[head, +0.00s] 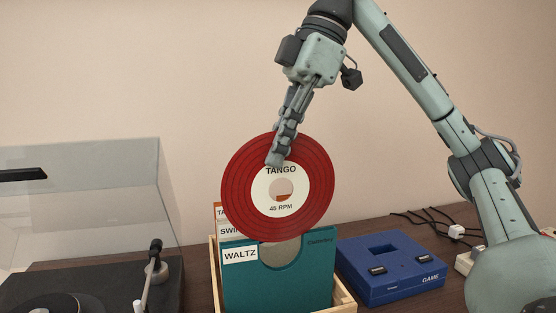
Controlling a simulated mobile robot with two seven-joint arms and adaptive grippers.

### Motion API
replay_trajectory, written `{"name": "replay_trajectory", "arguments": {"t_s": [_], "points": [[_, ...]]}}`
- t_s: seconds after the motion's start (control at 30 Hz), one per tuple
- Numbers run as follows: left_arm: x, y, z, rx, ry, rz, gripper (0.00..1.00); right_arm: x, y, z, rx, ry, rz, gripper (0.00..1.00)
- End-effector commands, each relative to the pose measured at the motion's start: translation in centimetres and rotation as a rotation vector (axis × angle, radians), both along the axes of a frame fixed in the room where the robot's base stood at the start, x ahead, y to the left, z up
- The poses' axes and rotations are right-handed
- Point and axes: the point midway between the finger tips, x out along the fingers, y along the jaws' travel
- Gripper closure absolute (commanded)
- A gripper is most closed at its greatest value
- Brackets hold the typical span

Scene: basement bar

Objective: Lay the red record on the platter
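The red record (240,190), labelled TANGO and 45 RPM, stands upright, facing me, above and partly in front of the crate's sleeves. My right gripper (277,155) reaches down from above and is shut on the record's upper part, with one finger over the front near the label. The finger behind is hidden. The platter (60,304) is on the turntable (170,290) at the bottom left, cut off by the picture edge. My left gripper is not in view.
A wooden crate (345,302) holds sleeves, the front one a teal WALTZ sleeve (240,285). The turntable has a tonearm (150,275) and a raised clear lid (100,190). A blue game console (390,275) and cables (430,220) lie at the right.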

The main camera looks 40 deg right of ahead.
Motion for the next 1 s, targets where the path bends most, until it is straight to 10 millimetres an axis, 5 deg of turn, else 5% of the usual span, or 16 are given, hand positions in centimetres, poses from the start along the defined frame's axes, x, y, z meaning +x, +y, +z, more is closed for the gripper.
{"name": "replay_trajectory", "arguments": {"t_s": [1.0], "points": [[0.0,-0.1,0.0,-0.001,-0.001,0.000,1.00,0.0,0.0,7.8,0.000,-0.004,0.000,1.00]]}}
